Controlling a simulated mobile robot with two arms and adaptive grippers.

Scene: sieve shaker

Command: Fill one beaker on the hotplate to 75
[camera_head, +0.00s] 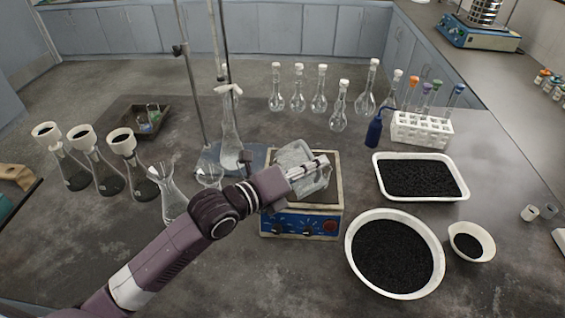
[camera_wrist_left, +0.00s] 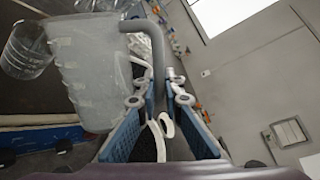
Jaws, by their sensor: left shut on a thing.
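The hotplate (camera_head: 301,224) has a cream body and a blue front panel with knobs, and stands mid-table in the head view. My left gripper (camera_head: 308,172) is shut on the handle of a translucent jug (camera_head: 296,154), held over the hotplate. In the left wrist view the jug (camera_wrist_left: 92,75) appears tilted, its grey handle between my blue-padded fingers (camera_wrist_left: 165,118). A clear glass beaker (camera_wrist_left: 25,52) shows beyond it at the left, near the hotplate. In the head view the jug and gripper hide much of the hotplate's top. I cannot tell any liquid level.
A retort stand (camera_head: 188,85) with glassware is behind left of the hotplate. Flasks with funnels (camera_head: 85,143) stand left. A white tray (camera_head: 463,184), a round bowl (camera_head: 350,243) and a white test-tube rack (camera_head: 421,128) are right. Several stoppered volumetric flasks (camera_head: 319,102) stand behind.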

